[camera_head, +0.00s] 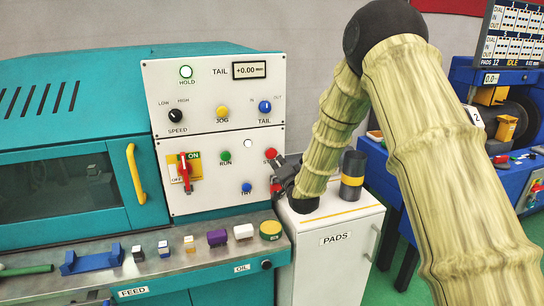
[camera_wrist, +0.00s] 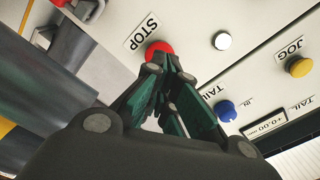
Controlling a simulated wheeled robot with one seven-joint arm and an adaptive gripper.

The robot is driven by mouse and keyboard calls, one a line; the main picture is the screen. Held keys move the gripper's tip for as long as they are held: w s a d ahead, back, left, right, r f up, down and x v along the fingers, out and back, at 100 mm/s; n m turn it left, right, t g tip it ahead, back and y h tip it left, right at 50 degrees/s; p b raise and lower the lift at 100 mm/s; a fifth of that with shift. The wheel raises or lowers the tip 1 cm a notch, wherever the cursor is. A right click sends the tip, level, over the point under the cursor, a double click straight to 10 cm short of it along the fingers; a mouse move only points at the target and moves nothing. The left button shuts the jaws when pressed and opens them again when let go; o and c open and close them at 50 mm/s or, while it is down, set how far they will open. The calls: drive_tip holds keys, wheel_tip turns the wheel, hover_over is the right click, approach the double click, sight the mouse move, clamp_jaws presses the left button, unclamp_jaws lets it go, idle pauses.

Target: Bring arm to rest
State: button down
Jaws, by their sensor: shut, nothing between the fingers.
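My arm reaches down from the upper right in the head view, over the white PADS cabinet. My gripper (camera_head: 282,178) is beside the right edge of the machine's white control panel (camera_head: 212,72). In the wrist view my gripper (camera_wrist: 172,68) is shut and empty, its dark green fingers pressed together. The fingertips overlap the lower edge of the red STOP button (camera_wrist: 158,48). I cannot tell whether they touch it. The STOP button (camera_head: 270,153) also shows in the head view, just above and left of the gripper.
The PADS cabinet (camera_head: 345,238) stands close below my forearm, with a dark yellow-banded cylinder (camera_head: 352,175) on top. A metal ledge (camera_head: 200,262) with several small parts runs along the teal machine (camera_head: 100,85). A blue machine (camera_head: 460,150) stands at right.

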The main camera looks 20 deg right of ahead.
drive_tip(key=s+a+f+n+g, duration=0.25)
drive_tip(key=s+f+g, duration=0.25)
drive_tip(key=s+f, duration=1)
drive_tip(key=s+a+f+n+g, duration=0.1)
drive_tip(key=s+f+n+g, duration=0.25)
drive_tip(key=s+f, duration=1.15)
drive_tip(key=s+f+n+g, duration=0.1)
drive_tip(key=s+f+g, duration=0.2)
drive_tip(key=s, duration=0.7)
drive_tip(key=s+f+n+g, duration=0.2)
drive_tip(key=s+f, duration=0.4)
drive_tip(key=s, duration=0.5)
drive_tip(key=s+f+n+g, duration=0.2)
drive_tip(key=s+f+g, duration=0.2)
drive_tip(key=s, duration=0.7)
drive_tip(key=shift+a+f+h, duration=0.3)
drive_tip(key=shift+a+f, duration=0.15)
drive_tip(key=shift+f, duration=0.4)
drive_tip(key=shift+s+g, duration=0.1)
drive_tip(key=shift+g, duration=0.15)
